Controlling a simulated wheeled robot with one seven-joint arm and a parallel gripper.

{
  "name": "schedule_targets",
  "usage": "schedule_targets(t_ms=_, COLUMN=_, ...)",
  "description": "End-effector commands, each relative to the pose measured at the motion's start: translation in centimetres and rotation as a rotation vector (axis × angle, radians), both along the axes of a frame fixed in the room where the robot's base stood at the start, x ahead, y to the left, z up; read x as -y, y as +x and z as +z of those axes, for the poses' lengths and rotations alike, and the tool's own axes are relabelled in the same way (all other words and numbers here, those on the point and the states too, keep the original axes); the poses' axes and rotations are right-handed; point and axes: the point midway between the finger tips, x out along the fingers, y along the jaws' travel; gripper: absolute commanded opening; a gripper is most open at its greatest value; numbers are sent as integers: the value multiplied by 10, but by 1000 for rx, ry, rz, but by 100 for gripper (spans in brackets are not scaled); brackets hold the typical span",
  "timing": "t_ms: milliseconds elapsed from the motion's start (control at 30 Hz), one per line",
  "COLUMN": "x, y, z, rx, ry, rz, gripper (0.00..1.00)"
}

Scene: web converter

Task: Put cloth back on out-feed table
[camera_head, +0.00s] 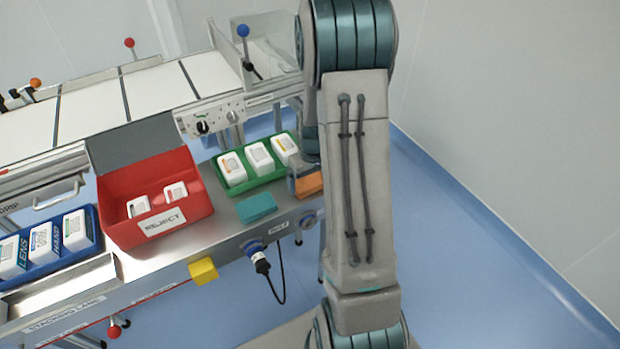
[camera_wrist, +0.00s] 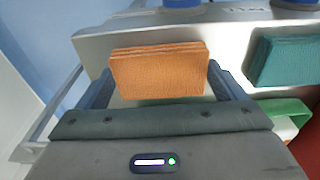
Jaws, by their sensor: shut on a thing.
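An orange folded cloth (camera_wrist: 158,72) is between the two fingers of my gripper (camera_wrist: 158,88) in the wrist view, and the gripper is shut on it. In the head view the orange cloth (camera_head: 309,184) shows at the right end of the steel out-feed table (camera_head: 228,226), partly hidden by my arm. Whether the cloth touches the table top is hard to tell. A teal folded cloth (camera_head: 256,207) lies flat on the table to its left; it also shows at the right of the wrist view (camera_wrist: 285,62).
A green tray (camera_head: 262,178) with white packs stands behind the cloths. A red reject bin (camera_head: 155,205) with an open lid is left of it, and a blue tray (camera_head: 50,258) further left. A yellow block (camera_head: 203,271) is on the table's front edge. A plugged cable (camera_head: 262,262) hangs below.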

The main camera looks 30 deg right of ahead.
Motion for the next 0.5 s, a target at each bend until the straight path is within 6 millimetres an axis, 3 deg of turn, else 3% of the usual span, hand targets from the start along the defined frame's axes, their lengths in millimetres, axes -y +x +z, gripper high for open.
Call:
schedule_targets(t_ms=267, x=0, y=0, z=-4, rx=1, ry=0, rz=0, gripper=69)
schedule_targets(t_ms=300, x=0, y=0, z=-3, rx=1, ry=0, rz=0, gripper=95)
schedule_targets(t_ms=333, x=0, y=0, z=-2, rx=1, ry=0, rz=0, gripper=100)
schedule_targets(t_ms=500, x=0, y=0, z=-2, rx=0, ry=0, rz=0, gripper=100)
